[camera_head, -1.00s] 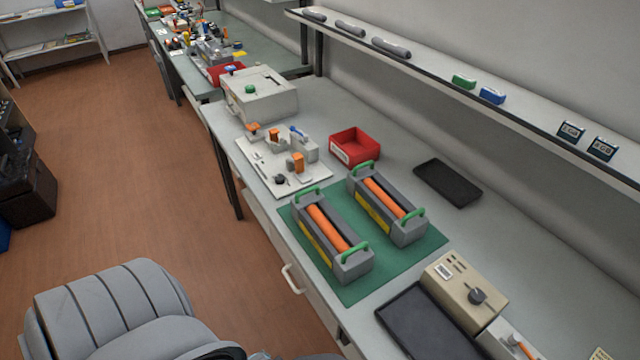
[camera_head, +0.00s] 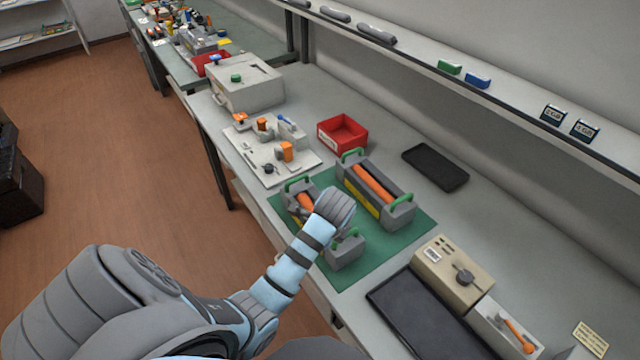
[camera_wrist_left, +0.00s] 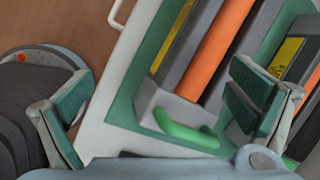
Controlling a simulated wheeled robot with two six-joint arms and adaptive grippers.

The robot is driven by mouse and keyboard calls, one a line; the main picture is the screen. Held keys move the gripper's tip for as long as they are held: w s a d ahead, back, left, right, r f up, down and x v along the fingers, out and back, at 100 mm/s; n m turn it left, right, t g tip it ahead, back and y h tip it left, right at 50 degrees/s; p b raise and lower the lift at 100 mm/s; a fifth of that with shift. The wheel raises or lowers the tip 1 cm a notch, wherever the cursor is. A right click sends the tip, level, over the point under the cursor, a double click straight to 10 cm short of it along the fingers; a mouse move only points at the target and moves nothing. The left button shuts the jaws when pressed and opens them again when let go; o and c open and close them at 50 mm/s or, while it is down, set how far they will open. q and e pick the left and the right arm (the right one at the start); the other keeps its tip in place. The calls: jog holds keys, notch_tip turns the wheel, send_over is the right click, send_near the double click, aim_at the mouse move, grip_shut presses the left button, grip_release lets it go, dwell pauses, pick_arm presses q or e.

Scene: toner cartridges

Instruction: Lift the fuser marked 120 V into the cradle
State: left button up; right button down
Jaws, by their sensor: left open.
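Two grey fusers with orange rollers, green end handles and yellow labels lie side by side on a green mat (camera_head: 378,270). My left arm covers the middle of the left fuser (camera_head: 346,251); the right fuser (camera_head: 400,212) is clear. My left gripper (camera_wrist_left: 158,110) is open and empty, its fingers spread wide. The left fuser's near green handle (camera_wrist_left: 185,132) shows between the fingers in the left wrist view, nearer the right finger. Its yellow label (camera_wrist_left: 174,38) is unreadable, so I cannot tell which is 120 V. I cannot tell which object is the cradle.
A black tray (camera_head: 425,325) and a beige box with a knob (camera_head: 452,273) stand at the near end. Behind the mat are a red bin (camera_head: 342,133), a white board with orange-topped parts (camera_head: 305,167) and a dark flat tray (camera_head: 435,167). A shelf (camera_head: 480,88) overhangs the back.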

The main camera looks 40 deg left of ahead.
aim_at(316, 194)
pick_arm(q)
jog(key=w+r+m, duration=0.2)
jog(key=w+a+r+m, duration=0.1)
jog(key=w+r+m, duration=0.1)
jog(key=w+a+r+m+g, duration=0.1)
jog(key=w+r+m, duration=0.1)
jog(key=w, duration=0.1)
jog(key=shift+w+y, duration=0.1)
jog(key=shift+y, duration=0.2)
jog(key=b+x, duration=0.1)
jog(key=x, duration=0.3)
jog(key=b+x, duration=0.1)
jog(key=x, duration=0.4)
jog(key=b+x, duration=0.1)
jog(key=x, duration=0.4)
jog(key=shift+s+a+r+b, duration=0.15)
jog(key=shift+s+a+b, duration=0.05)
jog(key=shift+a+b, duration=0.15)
jog(key=shift+d, duration=0.15)
jog(key=c, duration=1.8)
jog(key=shift+r, duration=0.1)
jog(key=shift+c, duration=0.2)
